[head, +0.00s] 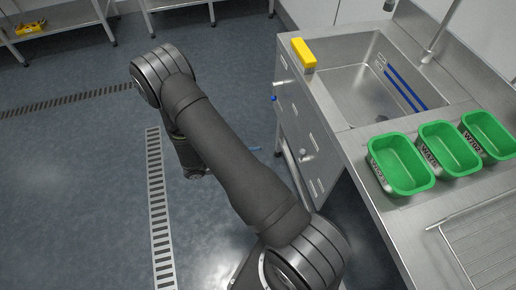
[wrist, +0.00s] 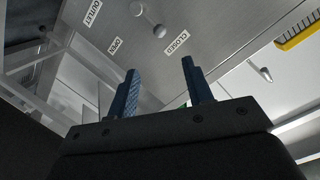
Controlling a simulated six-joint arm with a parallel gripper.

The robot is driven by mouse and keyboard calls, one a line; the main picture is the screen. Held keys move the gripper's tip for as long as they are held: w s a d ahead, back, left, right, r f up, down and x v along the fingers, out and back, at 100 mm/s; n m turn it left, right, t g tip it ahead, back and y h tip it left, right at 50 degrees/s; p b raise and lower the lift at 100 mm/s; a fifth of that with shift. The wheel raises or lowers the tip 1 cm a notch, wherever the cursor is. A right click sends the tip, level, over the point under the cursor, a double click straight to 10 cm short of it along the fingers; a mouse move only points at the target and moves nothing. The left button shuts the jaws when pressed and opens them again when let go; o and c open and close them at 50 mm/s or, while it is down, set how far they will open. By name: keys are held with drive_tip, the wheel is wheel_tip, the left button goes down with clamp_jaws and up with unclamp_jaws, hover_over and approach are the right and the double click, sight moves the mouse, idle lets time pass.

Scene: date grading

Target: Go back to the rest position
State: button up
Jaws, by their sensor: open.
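My gripper (wrist: 159,66) shows in the wrist view with its two blue fingers apart and nothing between them. Past the fingers is a grey metal panel with labels reading OUTLET (wrist: 92,12), OPEN (wrist: 115,45) and CLOSED (wrist: 177,43), and a round knob (wrist: 158,31). In the head view my arm reaches up and left over the floor, then bends down. The gripper itself is mostly hidden there behind the arm. No held thing shows.
A steel counter with a sink (head: 365,85) stands at right. Three green bins (head: 401,165) sit on it, and a yellow block (head: 303,53) lies at its back left corner. The cabinet side (head: 308,140) is close to my arm.

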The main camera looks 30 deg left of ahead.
drive_tip(key=x, duration=1.7)
drive_tip(key=shift+d, duration=0.2)
drive_tip(key=shift+w+f, duration=0.1)
